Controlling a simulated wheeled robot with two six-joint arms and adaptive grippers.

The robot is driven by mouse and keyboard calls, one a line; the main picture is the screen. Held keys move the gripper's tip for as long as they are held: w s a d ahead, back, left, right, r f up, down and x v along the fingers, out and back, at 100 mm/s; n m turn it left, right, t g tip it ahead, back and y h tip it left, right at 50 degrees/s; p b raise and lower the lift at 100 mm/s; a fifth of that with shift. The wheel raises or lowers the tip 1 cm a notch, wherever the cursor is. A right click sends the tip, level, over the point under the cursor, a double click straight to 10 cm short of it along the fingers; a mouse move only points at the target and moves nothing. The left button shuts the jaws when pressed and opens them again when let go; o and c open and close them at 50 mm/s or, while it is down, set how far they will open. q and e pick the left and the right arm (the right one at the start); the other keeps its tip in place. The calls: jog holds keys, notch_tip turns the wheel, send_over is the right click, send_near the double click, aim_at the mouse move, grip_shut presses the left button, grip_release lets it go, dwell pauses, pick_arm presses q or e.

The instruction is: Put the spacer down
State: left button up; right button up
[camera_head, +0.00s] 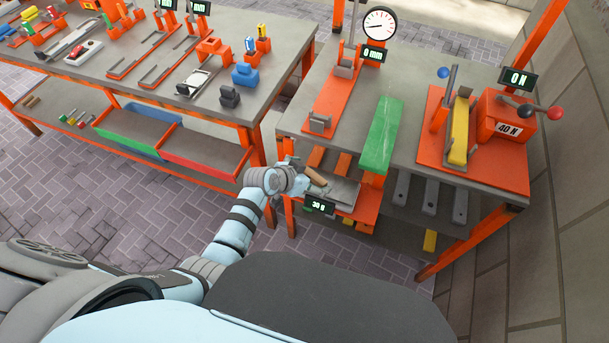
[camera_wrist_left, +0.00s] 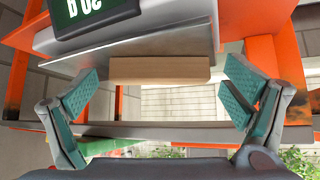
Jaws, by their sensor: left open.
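A tan block (camera_wrist_left: 160,70), which I take for the spacer, lies against the grey scale plate (camera_wrist_left: 170,40) in the left wrist view. In the head view the block (camera_head: 317,179) shows at the left end of the scale plate (camera_head: 343,191), beside my left gripper (camera_head: 300,168). In the left wrist view my left gripper (camera_wrist_left: 165,92) is open, with its green-padded fingers spread wide on either side of the block and clear of it. The scale display (camera_head: 319,206) seems to read 30 g. My right gripper is not in view.
A green plank (camera_head: 382,135) lies on the right bench (camera_head: 420,75) above the scale. A press with a yellow bar (camera_head: 459,132) stands at the right. Orange bench posts stand close to my left arm. Several grey bars lie on the lower shelf.

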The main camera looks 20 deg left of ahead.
pick_arm(q)
jog(key=p+v, duration=0.4)
jog(key=v, duration=0.8)
jog(key=shift+r, duration=0.5)
jog(key=s+a+f+n+g+y, duration=0.1)
jog(key=s+a+f+n, duration=0.15)
jog(key=s+f, duration=0.45)
jog(key=s+a+f+n+g+y, duration=0.1)
jog(key=s+a+f+g+y, duration=0.15)
jog(key=f, duration=0.85)
jog(key=s+a+f+g, duration=0.1)
jog(key=s+f, duration=0.3)
jog(key=s, duration=0.5)
jog(key=s+a+f+n+g+y, duration=0.1)
jog(key=s+f, duration=0.4)
jog(key=s, duration=0.5)
jog(key=s+a+f+g, duration=0.1)
jog(key=s+f, duration=0.3)
jog(key=s, duration=0.6)
jog(key=shift+a+f, duration=0.15)
jog(key=shift+a, duration=0.65)
